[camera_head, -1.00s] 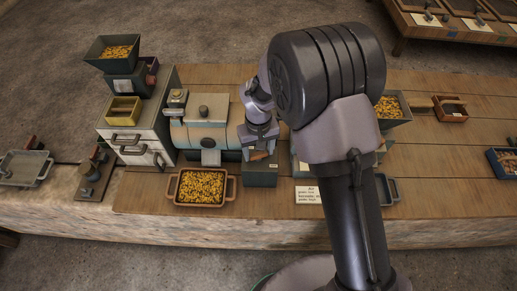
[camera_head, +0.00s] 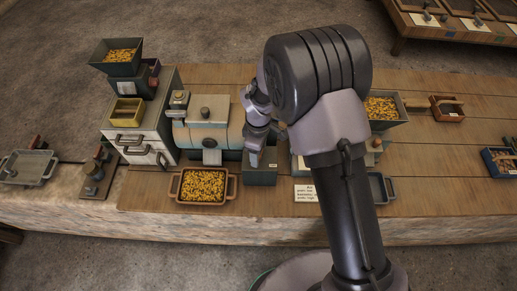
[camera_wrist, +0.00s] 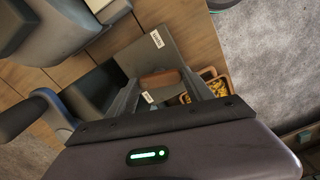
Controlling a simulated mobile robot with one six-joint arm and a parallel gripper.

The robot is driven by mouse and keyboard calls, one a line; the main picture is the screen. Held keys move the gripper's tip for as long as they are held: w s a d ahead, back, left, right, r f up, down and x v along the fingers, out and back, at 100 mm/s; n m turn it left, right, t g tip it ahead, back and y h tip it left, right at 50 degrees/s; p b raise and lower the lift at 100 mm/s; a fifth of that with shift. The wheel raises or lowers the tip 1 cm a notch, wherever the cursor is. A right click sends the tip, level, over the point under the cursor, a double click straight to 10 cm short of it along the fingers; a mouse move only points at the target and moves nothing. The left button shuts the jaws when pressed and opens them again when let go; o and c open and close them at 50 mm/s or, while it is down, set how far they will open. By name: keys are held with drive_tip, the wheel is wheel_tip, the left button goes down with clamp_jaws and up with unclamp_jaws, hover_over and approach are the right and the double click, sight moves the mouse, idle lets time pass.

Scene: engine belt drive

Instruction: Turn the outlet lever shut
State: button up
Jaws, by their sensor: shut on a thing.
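My gripper (camera_head: 256,158) is at the dark green-grey box (camera_head: 261,178) just right of the drum-shaped machine. In the wrist view, my gripper (camera_wrist: 160,78) has its two fingers on either side of a brown wooden handle (camera_wrist: 158,79), shut on it. The handle appears to be the outlet lever's; it lies over the grey box top (camera_wrist: 155,58), which carries small white labels. The lever's pivot and arm are hidden, so its exact angle cannot be told. In the head view my arm and gripper hide the handle.
A brown tray (camera_head: 174,187) of yellow pieces stands left of the box, below the drum machine (camera_head: 208,135). A drawer cabinet (camera_head: 140,132) stands farther left. A hopper (camera_head: 388,125) of yellow pieces stands behind my arm.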

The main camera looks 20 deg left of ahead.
drive_tip(key=shift+n+p, duration=0.35)
drive_tip(key=shift+n, duration=1.15)
drive_tip(key=o, duration=1.4)
drive_tip(key=shift+c, duration=0.2)
wheel_tip(320, 180, up, 17)
drive_tip(key=p, duration=0.3)
drive_tip(key=shift+r+p, duration=0.2)
drive_tip(key=shift+p, duration=0.2)
